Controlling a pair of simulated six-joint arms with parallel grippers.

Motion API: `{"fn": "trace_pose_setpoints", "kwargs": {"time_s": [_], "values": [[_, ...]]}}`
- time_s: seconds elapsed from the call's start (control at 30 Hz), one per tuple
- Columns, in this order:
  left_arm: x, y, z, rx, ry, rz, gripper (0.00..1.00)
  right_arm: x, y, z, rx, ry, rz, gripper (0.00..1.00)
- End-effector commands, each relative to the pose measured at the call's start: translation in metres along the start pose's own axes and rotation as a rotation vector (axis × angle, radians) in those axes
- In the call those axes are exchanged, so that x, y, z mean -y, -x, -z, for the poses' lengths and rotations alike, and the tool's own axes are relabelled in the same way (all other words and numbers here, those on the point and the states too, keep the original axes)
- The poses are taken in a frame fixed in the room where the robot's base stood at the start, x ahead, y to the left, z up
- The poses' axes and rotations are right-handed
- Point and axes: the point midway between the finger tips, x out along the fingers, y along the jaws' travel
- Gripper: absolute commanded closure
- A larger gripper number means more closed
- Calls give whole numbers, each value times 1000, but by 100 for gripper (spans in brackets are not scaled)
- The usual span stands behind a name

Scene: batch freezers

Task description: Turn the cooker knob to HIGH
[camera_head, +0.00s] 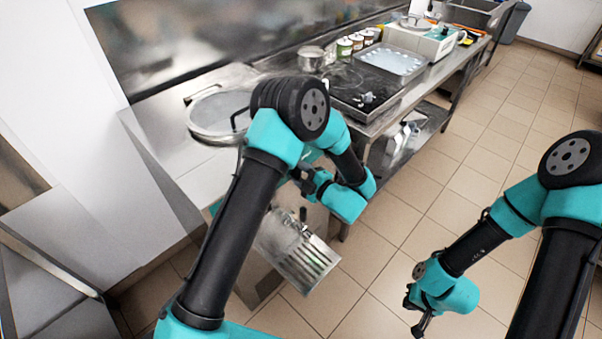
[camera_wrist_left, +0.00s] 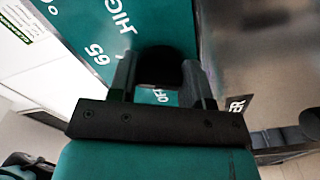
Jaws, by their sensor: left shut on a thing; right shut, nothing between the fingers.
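The round black cooker knob (camera_wrist_left: 164,67) sits on a teal panel (camera_wrist_left: 98,40) in the left wrist view. White print on the panel includes "HIGH" and "65" on the upper left, and a partly covered word, apparently "OFF", between the fingers. My left gripper (camera_wrist_left: 165,84) is shut on the knob, one finger on each side. Which way the knob points cannot be told. In the head view my left gripper (camera_head: 302,181) is at the near front of the counter, and my own arm hides the knob. My right gripper (camera_head: 419,328) is shut and empty over the floor at the lower right.
A round lidded pan (camera_head: 212,122) stands on the steel counter (camera_head: 160,145). A black cooktop (camera_head: 345,82), a steel tray (camera_head: 392,66) and several jars are further back. The tiled floor is clear on the right.

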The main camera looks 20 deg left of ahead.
Motion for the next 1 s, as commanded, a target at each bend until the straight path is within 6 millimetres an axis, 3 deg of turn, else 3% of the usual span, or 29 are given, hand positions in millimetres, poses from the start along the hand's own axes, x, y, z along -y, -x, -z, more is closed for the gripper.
{"fn": "trace_pose_setpoints", "kwargs": {"time_s": [0.6,1.0], "values": [[2,0,1,0,-579,0,79,0,0,0,0,0,0,100],[3,0,1,0,-814,0,79,0,0,0,0,0,0,100]]}}
